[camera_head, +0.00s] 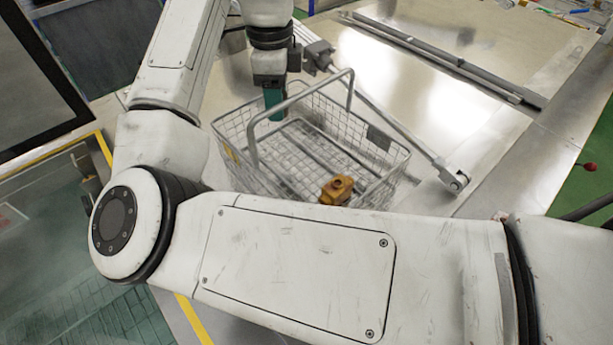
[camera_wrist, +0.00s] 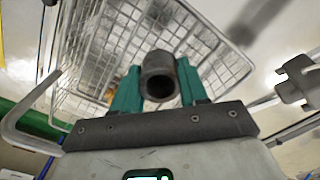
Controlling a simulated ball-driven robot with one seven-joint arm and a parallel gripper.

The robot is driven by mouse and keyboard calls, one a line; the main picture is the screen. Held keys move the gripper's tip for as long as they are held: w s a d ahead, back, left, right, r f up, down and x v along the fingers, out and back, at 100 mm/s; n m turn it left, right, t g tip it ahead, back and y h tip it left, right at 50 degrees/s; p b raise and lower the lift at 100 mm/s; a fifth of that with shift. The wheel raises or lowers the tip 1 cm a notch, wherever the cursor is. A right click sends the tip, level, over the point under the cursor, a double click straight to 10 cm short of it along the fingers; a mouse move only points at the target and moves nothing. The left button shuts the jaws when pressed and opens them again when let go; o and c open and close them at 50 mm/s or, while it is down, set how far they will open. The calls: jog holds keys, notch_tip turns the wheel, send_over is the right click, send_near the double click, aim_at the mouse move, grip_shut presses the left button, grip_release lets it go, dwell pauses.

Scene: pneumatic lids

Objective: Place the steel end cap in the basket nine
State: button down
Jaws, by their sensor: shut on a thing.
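My gripper (camera_head: 274,103) points down over the back left part of the wire basket in the head view. In the wrist view its teal fingers (camera_wrist: 160,88) are shut on the steel end cap (camera_wrist: 158,72), a dark, round, hollow piece. I cannot make out the cap in the head view. The cap's height relative to the basket rim is hard to tell.
A brass-coloured fitting (camera_head: 337,190) sits at the basket's near right side. A long grey rod with a forked end (camera_head: 452,180) lies beside the basket on the right. Grey rails (camera_head: 440,58) lie farther back. The metal table (camera_head: 500,125) is bare on the right.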

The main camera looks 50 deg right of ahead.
aim_at(282, 152)
jog(key=m+b, duration=0.1)
jog(key=m, duration=0.2)
notch_tip(282, 152, down, 10)
jog(key=shift+s+p, duration=0.1)
jog(key=shift+p, duration=0.45)
jog(key=shift+f, duration=0.15)
jog(key=c, duration=0.6)
grip_release()
notch_tip(282, 152, up, 12)
jog(key=shift+a+r+b, duration=0.1)
jog(key=shift+r+b, duration=0.05)
jog(key=shift+b, duration=0.15)
